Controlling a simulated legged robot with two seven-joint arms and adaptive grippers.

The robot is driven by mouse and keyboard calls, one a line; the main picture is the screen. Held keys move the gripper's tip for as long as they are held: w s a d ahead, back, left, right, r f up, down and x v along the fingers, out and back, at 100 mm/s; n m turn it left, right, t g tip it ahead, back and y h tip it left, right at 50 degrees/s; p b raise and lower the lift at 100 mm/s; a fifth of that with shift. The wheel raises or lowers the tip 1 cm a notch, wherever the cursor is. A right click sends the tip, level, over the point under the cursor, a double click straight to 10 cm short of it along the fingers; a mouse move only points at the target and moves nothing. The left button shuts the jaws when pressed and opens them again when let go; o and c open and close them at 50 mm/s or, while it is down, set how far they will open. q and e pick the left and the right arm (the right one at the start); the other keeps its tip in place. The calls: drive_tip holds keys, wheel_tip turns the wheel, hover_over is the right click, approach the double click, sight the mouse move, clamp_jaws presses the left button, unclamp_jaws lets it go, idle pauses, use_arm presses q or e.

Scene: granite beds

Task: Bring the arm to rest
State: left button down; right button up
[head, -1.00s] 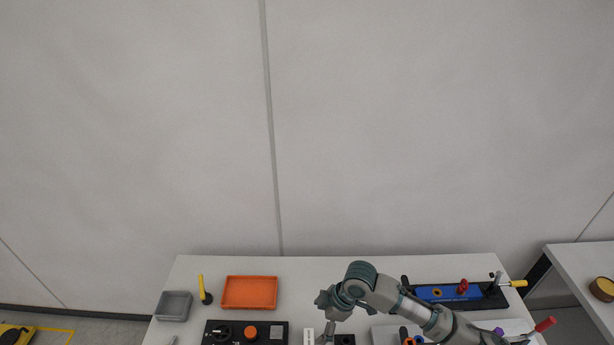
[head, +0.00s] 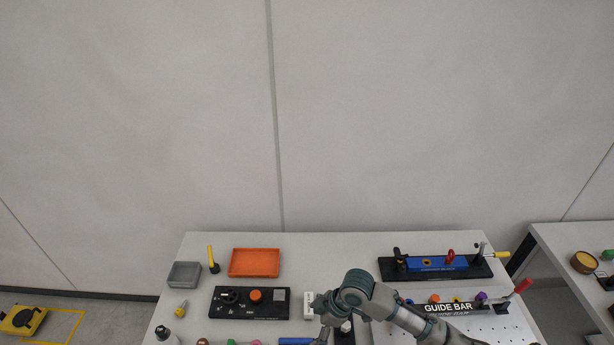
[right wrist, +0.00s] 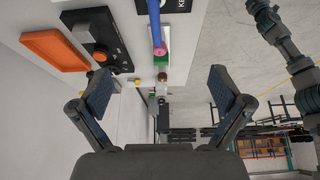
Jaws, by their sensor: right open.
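My right arm reaches in from the lower right in the head view, bent over the front of the white bench (head: 345,246). Its gripper hangs near the bottom edge of the head view, largely cut off there. In the right wrist view my right gripper (right wrist: 162,95) is open, its two dark fingers wide apart. Nothing is between the finger pads; a blue rod (right wrist: 155,22) and bench items lie beyond them. My left gripper does not show.
An orange tray (head: 254,263), a grey bin (head: 184,275) and a black control panel (head: 238,303) are on the left of the bench. A blue fixture (head: 438,264) and a guide bar plate (head: 449,308) are on the right. The middle back is clear.

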drive_tip(key=s+f+m+t+y, duration=0.1)
drive_tip(key=s+f+m+t, duration=0.2)
drive_tip(key=s+f+m, duration=0.35)
drive_tip(key=s+d+f+m+h, duration=0.3)
drive_tip(key=s+d+f+m, duration=0.15)
drive_tip(key=s+d, duration=0.4)
drive_tip(key=s+d+f+m+h, duration=0.3)
drive_tip(key=s+d+f+m, duration=0.15)
drive_tip(key=d, duration=0.65)
wheel_tip(320, 180, down, 28)
drive_tip(key=s+b, duration=0.1)
drive_tip(key=b, duration=0.4)
drive_tip(key=s+d+f+g+b, duration=0.1)
drive_tip(key=s+f+b, duration=0.1)
drive_tip(key=s+f, duration=0.7)
drive_tip(key=s+d+f+g+b, duration=0.1)
drive_tip(key=s+f+b, duration=0.2)
drive_tip(key=s+f, duration=0.6)
wheel_tip(320, 180, down, 5)
drive_tip(key=shift+s+d+f, duration=0.15)
drive_tip(key=shift+s+d, duration=0.1)
drive_tip(key=shift+s, duration=0.1)
